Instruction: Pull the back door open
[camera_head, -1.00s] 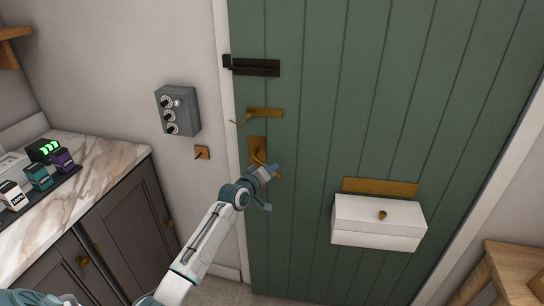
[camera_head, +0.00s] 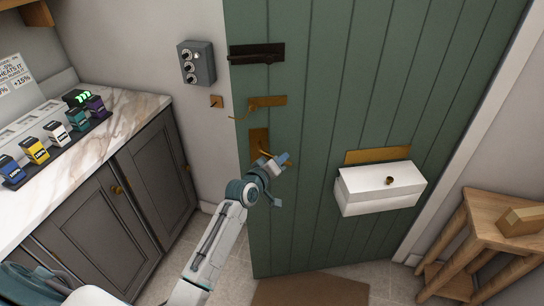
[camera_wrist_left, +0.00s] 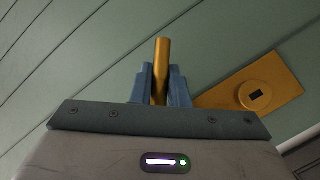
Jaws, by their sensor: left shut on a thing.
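The green plank back door (camera_head: 315,110) stands slightly ajar, its left edge swung out toward me and covering the frame on that side. A brass handle plate (camera_head: 259,137) with a lever sits near that edge. My left gripper (camera_head: 274,162) is shut on the brass lever. In the left wrist view, the lever (camera_wrist_left: 162,60) stands between the blue fingers (camera_wrist_left: 160,92), with the brass plate (camera_wrist_left: 280,82) to the right. A dark bolt (camera_head: 256,54) and a brass latch (camera_head: 267,102) are higher on the door. My right gripper is out of view.
A white box (camera_head: 380,190) with a brass knob is fixed to the door. A wooden stand (camera_head: 480,225) is at the right. A marble-topped counter (camera_head: 120,125) with several small boxes is at the left. A brown mat (camera_head: 310,293) lies on the floor before the door.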

